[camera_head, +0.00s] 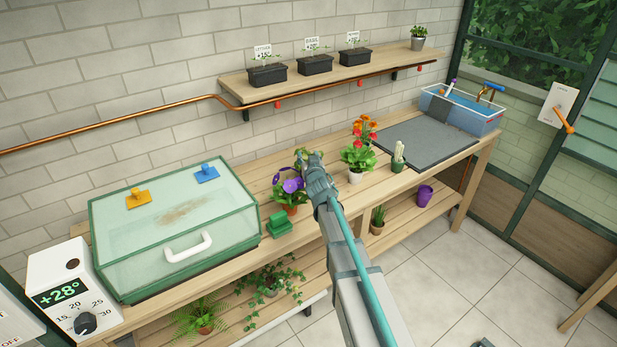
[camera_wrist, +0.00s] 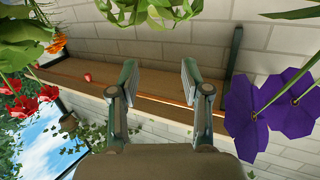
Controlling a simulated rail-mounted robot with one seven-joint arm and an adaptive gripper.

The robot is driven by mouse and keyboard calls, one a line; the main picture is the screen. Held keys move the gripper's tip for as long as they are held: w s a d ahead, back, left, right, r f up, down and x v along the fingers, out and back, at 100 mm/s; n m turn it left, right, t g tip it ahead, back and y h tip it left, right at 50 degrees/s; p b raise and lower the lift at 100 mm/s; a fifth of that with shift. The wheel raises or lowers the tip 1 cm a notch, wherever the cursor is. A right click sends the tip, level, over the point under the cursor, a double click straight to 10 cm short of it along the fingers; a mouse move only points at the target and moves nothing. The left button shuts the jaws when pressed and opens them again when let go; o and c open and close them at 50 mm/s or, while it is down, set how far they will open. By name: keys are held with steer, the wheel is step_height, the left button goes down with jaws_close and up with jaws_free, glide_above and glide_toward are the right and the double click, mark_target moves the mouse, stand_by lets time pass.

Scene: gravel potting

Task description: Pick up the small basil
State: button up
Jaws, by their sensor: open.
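My gripper (camera_head: 312,160) is over the back of the wooden bench, between a purple-flowered plant (camera_head: 290,186) and a red-flowered plant (camera_head: 358,158). In the wrist view its two fingers (camera_wrist: 159,82) are apart with nothing between them. No plant is plainly marked as the small basil. A black trough (camera_head: 315,65) with a basil sign (camera_head: 312,44) and tiny sprouts stands on the wall shelf. A small leafy plant in a grey pot (camera_head: 418,42) stands at the shelf's right end. Green leaves (camera_wrist: 150,10) show beyond the fingers; their pot is hidden.
The wall shelf (camera_head: 400,54) has a copper pipe (camera_head: 330,87) along it. A glass-topped green box (camera_head: 172,225) fills the bench's left. A cactus (camera_head: 398,156), a grey mat (camera_head: 425,140) and a blue-lined tub (camera_head: 460,108) stand to the right.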

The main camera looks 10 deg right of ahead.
steer(key=w+r+t, duration=0.1)
steer(key=w, duration=0.1)
steer(key=b, duration=0.2)
glide_toward(306, 156)
steer(key=w, duration=0.3)
steer(key=shift+n+y, duration=0.3)
steer(key=shift+n, duration=0.1)
steer(key=shift+w+f+p, duration=0.15)
steer(key=shift+w+p, duration=0.4)
steer(key=shift+w, duration=1.35)
steer(key=shift+w+f+p, duration=0.15)
steer(key=shift+w+p, duration=0.4)
steer(key=shift+w, duration=1.35)
steer(key=shift+s, duration=0.1)
jaws_close()
